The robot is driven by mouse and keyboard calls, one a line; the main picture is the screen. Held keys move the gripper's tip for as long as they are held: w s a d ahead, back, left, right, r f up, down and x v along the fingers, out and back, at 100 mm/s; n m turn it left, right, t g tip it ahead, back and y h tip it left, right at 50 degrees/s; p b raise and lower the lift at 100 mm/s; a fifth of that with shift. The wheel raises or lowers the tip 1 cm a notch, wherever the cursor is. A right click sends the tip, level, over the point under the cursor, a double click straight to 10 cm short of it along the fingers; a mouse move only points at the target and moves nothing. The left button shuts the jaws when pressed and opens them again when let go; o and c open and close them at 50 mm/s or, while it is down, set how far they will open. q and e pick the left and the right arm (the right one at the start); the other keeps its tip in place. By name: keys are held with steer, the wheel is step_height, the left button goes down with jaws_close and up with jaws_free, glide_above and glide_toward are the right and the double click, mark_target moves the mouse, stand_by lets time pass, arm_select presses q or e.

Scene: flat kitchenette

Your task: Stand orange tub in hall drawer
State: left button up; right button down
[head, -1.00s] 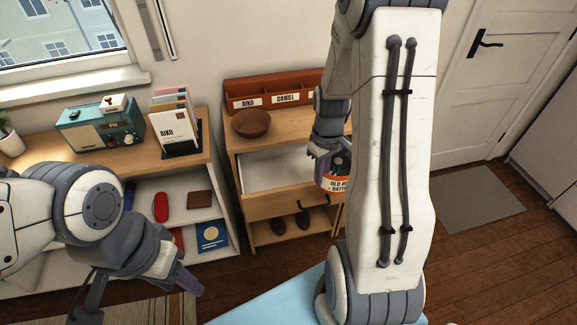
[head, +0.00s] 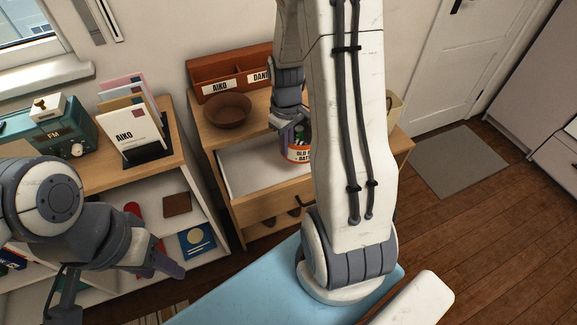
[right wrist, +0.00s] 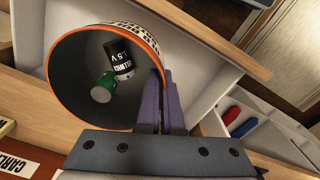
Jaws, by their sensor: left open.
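The orange tub (head: 299,153), orange and white with a label beginning "OLD BATT", is at the open hall drawer (head: 240,172) of the wooden cabinet. My right gripper (head: 287,132) is shut on the tub's rim. In the right wrist view, the tub (right wrist: 75,85) is tilted toward the camera, with a black battery and a green one inside. The right fingers (right wrist: 160,105) pinch its wall, and the drawer's pale inside (right wrist: 195,75) lies behind it. Whether the tub touches the drawer floor is hidden. My left gripper (head: 115,285) is open and empty at lower left.
A brown bowl (head: 228,111) and a red-brown name organizer (head: 215,85) stand on the cabinet top. Left of it is a shelf with a teal radio (head: 60,135) and a letter holder (head: 148,152). Bare floor and a grey mat (head: 445,162) lie at right.

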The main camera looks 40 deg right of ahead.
steer(key=f+b, duration=0.2)
steer(key=f, duration=0.1)
steer(key=shift+w+f, duration=0.1)
steer(key=shift+w, duration=0.25)
steer(key=shift+f+b, duration=0.25)
steer(key=shift+b, duration=0.05)
glide_above(285, 174)
steer(key=s+a, duration=0.2)
steer(key=s, duration=0.1)
step_height(285, 174, down, 10)
steer(key=shift+a+r, duration=0.1)
steer(key=shift+r, duration=0.1)
steer(key=shift+b, duration=0.3)
steer(key=shift+f, duration=0.15)
steer(key=c, duration=1.1)
jaws_free()
steer(key=shift+s, duration=0.1)
